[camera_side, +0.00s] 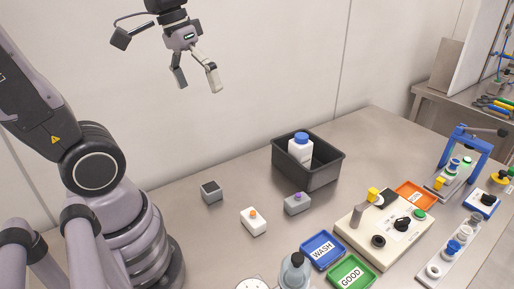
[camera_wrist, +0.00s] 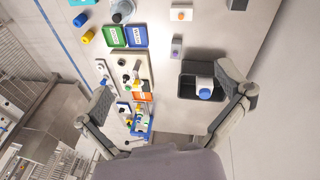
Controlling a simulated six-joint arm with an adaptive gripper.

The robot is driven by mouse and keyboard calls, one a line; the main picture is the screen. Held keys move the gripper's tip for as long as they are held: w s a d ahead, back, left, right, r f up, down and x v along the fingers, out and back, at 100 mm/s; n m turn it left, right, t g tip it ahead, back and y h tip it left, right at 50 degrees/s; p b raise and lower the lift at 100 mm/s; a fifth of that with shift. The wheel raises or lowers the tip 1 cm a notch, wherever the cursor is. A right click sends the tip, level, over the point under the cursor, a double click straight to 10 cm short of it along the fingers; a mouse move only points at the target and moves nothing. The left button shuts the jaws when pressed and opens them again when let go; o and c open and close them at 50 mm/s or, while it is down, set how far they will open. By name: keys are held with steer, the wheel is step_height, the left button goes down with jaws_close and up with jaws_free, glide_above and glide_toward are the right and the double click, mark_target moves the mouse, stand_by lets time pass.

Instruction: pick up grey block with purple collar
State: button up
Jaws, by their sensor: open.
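The grey block with purple collar (camera_side: 297,206) stands on the steel table in front of the dark bin in the side view. In the wrist view the same block (camera_wrist: 177,50) is above the bin, near the upper middle. My gripper (camera_side: 197,82) is open and empty, high above the table, up and to the left of the block. Its two spread fingers also frame the wrist view (camera_wrist: 166,80). Nothing is between the fingers, and the block is well below them.
A white block with an orange collar (camera_side: 253,223) and a dark grey block (camera_side: 211,192) stand left of it. The dark bin (camera_side: 316,178) holds a blue-capped white bottle (camera_side: 300,147). The blue WASH tray (camera_side: 322,253) and green GOOD tray (camera_side: 351,275) lie in front.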

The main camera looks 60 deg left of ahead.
steer(key=w+f+n+g+h, duration=0.4)
steer(key=w+f+n+h, duration=0.6)
steer(key=w+f, duration=0.55)
steer(key=n+t+h, duration=0.5)
steer(key=n+t, duration=0.2)
steer(key=n, duration=0.2)
glide_toward(295, 196)
steer(key=x, duration=0.4)
steer(key=shift+w+f, duration=0.25)
steer(key=shift+f, duration=0.1)
steer(key=x, duration=0.6)
steer(key=shift+d+r, duration=0.1)
steer(key=shift+d, duration=0.2)
steer(key=shift+w, duration=0.1)
steer(key=c, duration=1)
steer(key=shift+r, duration=0.1)
